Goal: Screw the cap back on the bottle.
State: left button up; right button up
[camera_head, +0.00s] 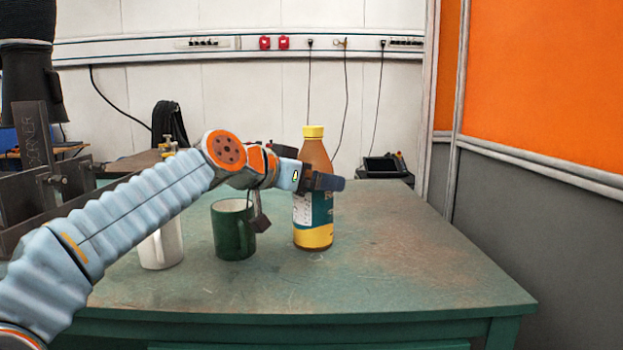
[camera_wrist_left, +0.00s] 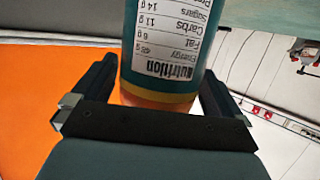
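The bottle (camera_head: 313,218) stands upright on the green table, with an amber upper part, a teal and yellow label and a yellow cap (camera_head: 314,132) on its mouth. My left gripper (camera_head: 325,182) is at the bottle's middle height, one finger crossing in front of it. The cap is out of that view. How tightly the cap sits cannot be told. My right gripper is not in view.
A dark green mug (camera_head: 233,235) stands just left of the bottle, with a white mug (camera_head: 160,248) farther left, partly behind my left arm. A metal fixture (camera_head: 35,175) is at the far left. The table (camera_head: 400,260) is clear right of the bottle.

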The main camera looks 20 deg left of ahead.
pick_arm(q)
jog(key=v, duration=1.2)
jog(key=shift+r, duration=0.2)
